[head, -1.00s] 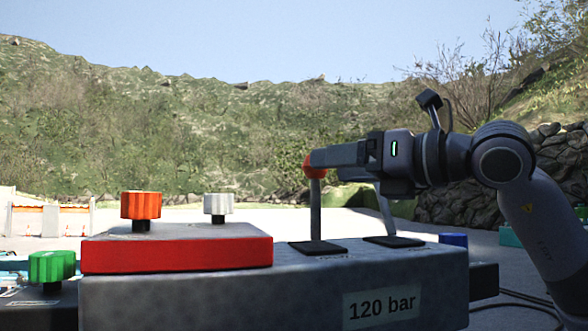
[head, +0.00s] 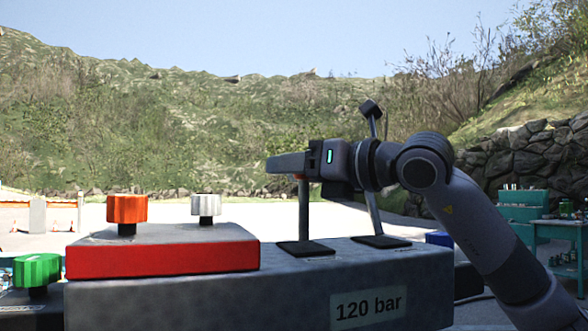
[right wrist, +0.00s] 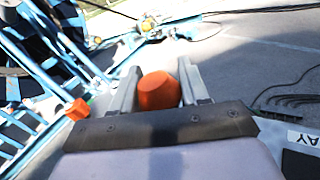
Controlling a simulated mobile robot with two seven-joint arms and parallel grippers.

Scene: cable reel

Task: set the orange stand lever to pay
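The orange-topped lever (head: 303,212) stands about upright on a black pad on the grey block in the head view. Its orange knob is mostly hidden behind the fingers of my right gripper (head: 283,163). In the right wrist view the orange knob (right wrist: 160,93) sits between the two fingers of my right gripper (right wrist: 160,68), with almost no gap on either side. I cannot tell whether they press on it. A white label (right wrist: 303,138) at the right edge reads "AY", cut off. My left gripper is not in view.
A second lever (head: 372,215) stands just right, its upper part hidden behind my arm. Left is a red block (head: 160,258) with an orange knob (head: 127,208) and a silver knob (head: 205,204). A green knob (head: 36,270) is far left. The grey block (head: 200,305) reads "120 bar".

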